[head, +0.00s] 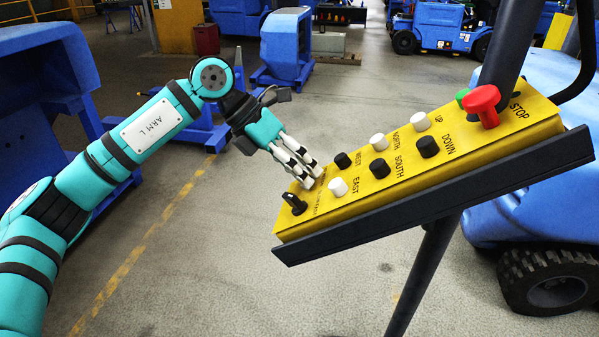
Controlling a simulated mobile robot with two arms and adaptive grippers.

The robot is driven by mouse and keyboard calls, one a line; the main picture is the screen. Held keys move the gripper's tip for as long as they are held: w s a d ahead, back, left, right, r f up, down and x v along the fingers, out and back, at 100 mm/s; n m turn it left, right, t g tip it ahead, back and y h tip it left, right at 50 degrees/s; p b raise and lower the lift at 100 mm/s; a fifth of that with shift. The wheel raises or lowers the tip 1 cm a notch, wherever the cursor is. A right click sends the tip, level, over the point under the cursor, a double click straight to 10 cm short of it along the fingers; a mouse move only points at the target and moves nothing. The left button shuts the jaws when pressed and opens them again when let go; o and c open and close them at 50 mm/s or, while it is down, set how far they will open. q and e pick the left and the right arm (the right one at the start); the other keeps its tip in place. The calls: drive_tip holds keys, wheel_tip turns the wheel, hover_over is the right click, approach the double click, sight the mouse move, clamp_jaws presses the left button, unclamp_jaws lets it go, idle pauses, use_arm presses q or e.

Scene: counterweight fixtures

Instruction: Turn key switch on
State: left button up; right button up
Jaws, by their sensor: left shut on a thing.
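The key switch (294,203) is a small black knob at the left end of a tilted yellow control panel (350,201). Its raised handle shows, but I cannot tell which position it is set to. My left gripper (313,179) reaches in from the upper left, with its pale fingers close together over the panel's left end. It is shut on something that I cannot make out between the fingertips. The fingertips show just up and right of the key switch, with a small gap in the picture. My right gripper is not in view.
The panel carries several black and white buttons, such as a white one (337,187) near my fingers, and a red stop button (482,105). A dark post (428,264) holds the panel. A blue vehicle (535,205) stands behind it at right. Floor at lower middle is clear.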

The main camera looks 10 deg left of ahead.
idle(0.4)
use_arm(q)
drive_tip(key=o, duration=1.2)
drive_tip(key=shift+c, duration=0.2)
drive_tip(key=v, duration=1.2)
